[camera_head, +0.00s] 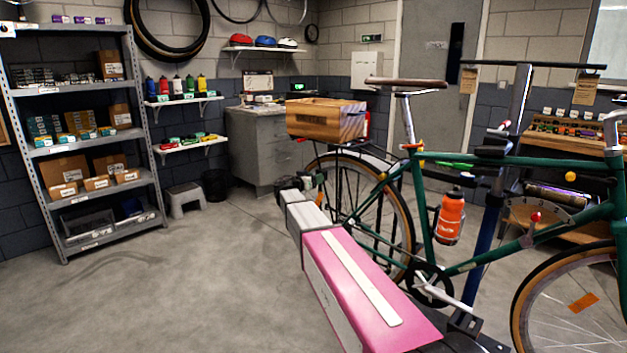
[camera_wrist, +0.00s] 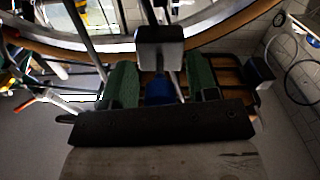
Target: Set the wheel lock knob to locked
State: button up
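A grey curved plate with a small red knob (camera_head: 535,216) is by the green bike frame (camera_head: 470,265), at the right in the head view. It looks like a dial, but its markings are too small to read, so I cannot tell its setting. A grey lever hangs below it. My gripper (camera_head: 312,183) is beside the rear wheel (camera_head: 408,215), well to the left of the knob. In the wrist view my gripper's green-padded fingers (camera_wrist: 161,85) stand apart with a gap between them, and no held object is seen. I cannot make out the knob in the wrist view.
A wooden crate (camera_head: 322,118) is above the rear wheel. An orange bottle (camera_head: 449,220) is on the frame, and the blue repair stand post (camera_head: 484,238) is right of it. Metal shelving (camera_head: 75,140) stands at the left. The floor (camera_head: 160,285) at left is clear.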

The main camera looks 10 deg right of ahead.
jog(key=v, duration=1)
jog(key=shift+s+a, duration=0.25)
jog(key=shift+a, duration=0.05)
